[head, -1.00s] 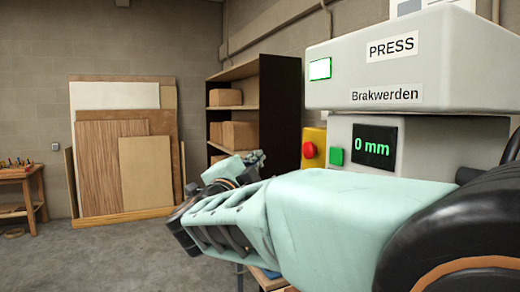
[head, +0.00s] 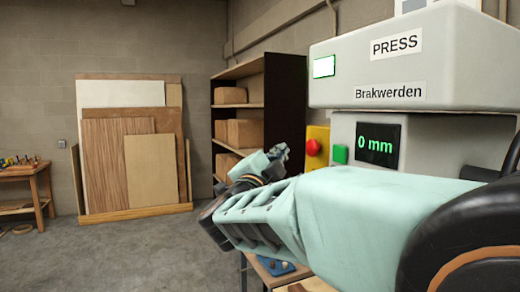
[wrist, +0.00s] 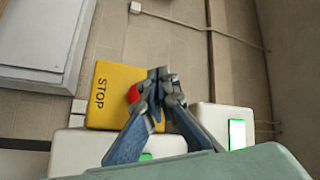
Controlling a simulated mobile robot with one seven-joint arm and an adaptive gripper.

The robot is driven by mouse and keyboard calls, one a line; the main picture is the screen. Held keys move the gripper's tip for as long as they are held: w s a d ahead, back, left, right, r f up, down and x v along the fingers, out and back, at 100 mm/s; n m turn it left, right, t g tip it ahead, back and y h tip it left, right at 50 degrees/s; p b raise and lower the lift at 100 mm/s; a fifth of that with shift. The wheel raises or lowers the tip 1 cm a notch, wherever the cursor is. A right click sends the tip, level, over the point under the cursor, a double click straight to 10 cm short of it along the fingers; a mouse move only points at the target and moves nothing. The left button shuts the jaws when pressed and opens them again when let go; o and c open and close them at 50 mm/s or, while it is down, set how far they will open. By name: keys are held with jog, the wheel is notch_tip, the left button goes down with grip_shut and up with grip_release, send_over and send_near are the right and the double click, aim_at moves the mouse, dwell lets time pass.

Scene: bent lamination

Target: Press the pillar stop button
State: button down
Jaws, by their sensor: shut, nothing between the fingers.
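The stop button is a red knob (head: 313,147) on a yellow box (head: 317,136) at the left side of the press in the head view. In the wrist view the yellow box (wrist: 100,112) carries the word STOP, and the red knob (wrist: 133,93) is partly hidden behind my fingers. My gripper (head: 281,152) is shut and empty, just left of the red knob in the head view. In the wrist view my gripper (wrist: 158,74) overlaps the knob's right edge. I cannot tell whether it touches.
The press (head: 420,60) has a green button (head: 340,154) and a display (head: 378,144) reading 0 mm. A dark shelf with boxes (head: 284,105) stands behind my gripper. A workbench edge (head: 262,272) lies below my arm. Open floor is at left.

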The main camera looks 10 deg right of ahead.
aim_at(306, 146)
jog(key=shift+w+d+b, duration=0.2)
jog(key=shift+w+d, duration=0.05)
jog(key=shift+d, duration=0.5)
jog(key=shift+w+d+b, duration=0.15)
jog(key=shift+w+d, duration=0.05)
jog(key=shift+d, duration=0.55)
jog(key=shift+w+d+b, duration=0.2)
jog(key=shift+w+d, duration=0.05)
jog(key=shift+d, duration=0.5)
jog(key=shift+w+d+b, duration=0.1)
jog(key=shift+d+b, duration=0.2)
jog(key=shift+d, duration=0.1)
jog(key=shift+w+d, duration=0.2)
jog(key=shift+d, duration=0.35)
dwell(0.5)
jog(key=shift+s+a, duration=0.35)
jog(key=shift+a, duration=0.55)
jog(key=shift+s+a, duration=0.25)
jog(key=shift+a, duration=0.55)
jog(key=shift+s+a, duration=0.25)
jog(key=shift+a, duration=0.55)
jog(key=shift+s+a, duration=0.25)
jog(key=shift+a, duration=0.55)
